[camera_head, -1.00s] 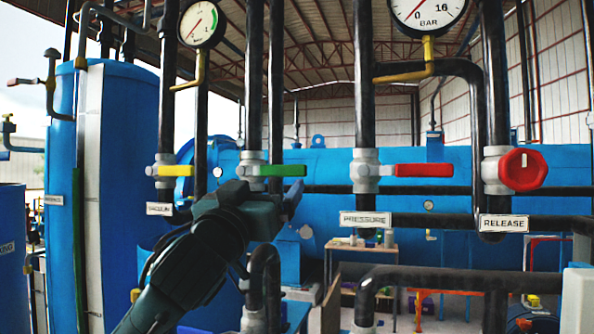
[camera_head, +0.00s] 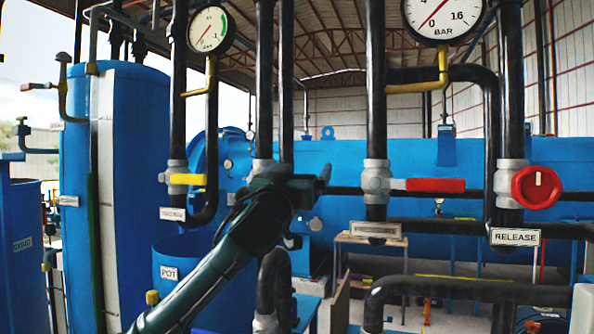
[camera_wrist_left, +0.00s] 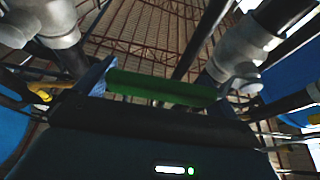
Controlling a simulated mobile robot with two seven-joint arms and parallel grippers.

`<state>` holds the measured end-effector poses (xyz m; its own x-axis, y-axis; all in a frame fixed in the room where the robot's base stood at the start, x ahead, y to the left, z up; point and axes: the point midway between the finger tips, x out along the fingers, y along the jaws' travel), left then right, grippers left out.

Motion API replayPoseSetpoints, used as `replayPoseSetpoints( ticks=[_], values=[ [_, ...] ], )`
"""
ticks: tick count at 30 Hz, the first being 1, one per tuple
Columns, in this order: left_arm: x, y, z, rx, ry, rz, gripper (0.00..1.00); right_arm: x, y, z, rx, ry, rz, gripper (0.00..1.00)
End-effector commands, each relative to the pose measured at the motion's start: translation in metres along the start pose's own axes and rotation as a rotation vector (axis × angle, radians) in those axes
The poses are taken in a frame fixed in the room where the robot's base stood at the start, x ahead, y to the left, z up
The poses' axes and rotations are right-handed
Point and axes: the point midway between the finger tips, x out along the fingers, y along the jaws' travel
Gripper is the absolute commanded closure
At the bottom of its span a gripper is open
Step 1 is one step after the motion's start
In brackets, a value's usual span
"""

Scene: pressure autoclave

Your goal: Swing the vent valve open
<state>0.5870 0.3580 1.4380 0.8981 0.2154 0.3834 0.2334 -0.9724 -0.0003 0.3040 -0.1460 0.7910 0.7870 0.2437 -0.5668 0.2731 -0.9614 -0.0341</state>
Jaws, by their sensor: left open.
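The green lever (camera_wrist_left: 160,88) lies across the left wrist view, close in front of my left gripper. In the head view my left gripper (camera_head: 300,179) covers that lever, and only part of its valve body (camera_head: 263,166) on the black pipe shows. My left gripper is open, with one blue-grey finger (camera_wrist_left: 97,76) beside the left end of the lever. I cannot tell whether it touches the lever. No vent label is readable. My right gripper is not in view.
A yellow-handled valve (camera_head: 187,179) is on the pipe to the left. A red lever (camera_head: 435,185) and a red knob (camera_head: 536,187) above the RELEASE label (camera_head: 515,237) are to the right. Two gauges (camera_head: 208,29) and (camera_head: 444,14) hang above. Upright pipes stand close around the gripper.

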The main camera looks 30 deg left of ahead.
Motion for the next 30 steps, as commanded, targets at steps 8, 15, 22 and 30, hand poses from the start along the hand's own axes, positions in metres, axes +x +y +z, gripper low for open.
replayPoseSetpoints(
  ticks=[8, 15, 22, 30],
  values=[
    [-0.0003, -0.0001, 0.0003, 0.000, -0.001, 0.000, 0.16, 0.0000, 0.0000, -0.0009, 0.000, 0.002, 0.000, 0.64],
    [-0.0004, -0.0001, 0.0004, 0.000, -0.001, 0.000, 0.36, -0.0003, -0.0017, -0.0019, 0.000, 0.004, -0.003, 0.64],
    [-0.0005, -0.0002, 0.0005, 0.000, -0.001, 0.000, 0.54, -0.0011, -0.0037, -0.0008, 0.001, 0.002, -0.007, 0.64],
    [0.0005, -0.0007, -0.0020, -0.028, -0.001, -0.011, 0.55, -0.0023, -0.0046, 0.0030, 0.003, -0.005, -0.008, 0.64]
  ],
)
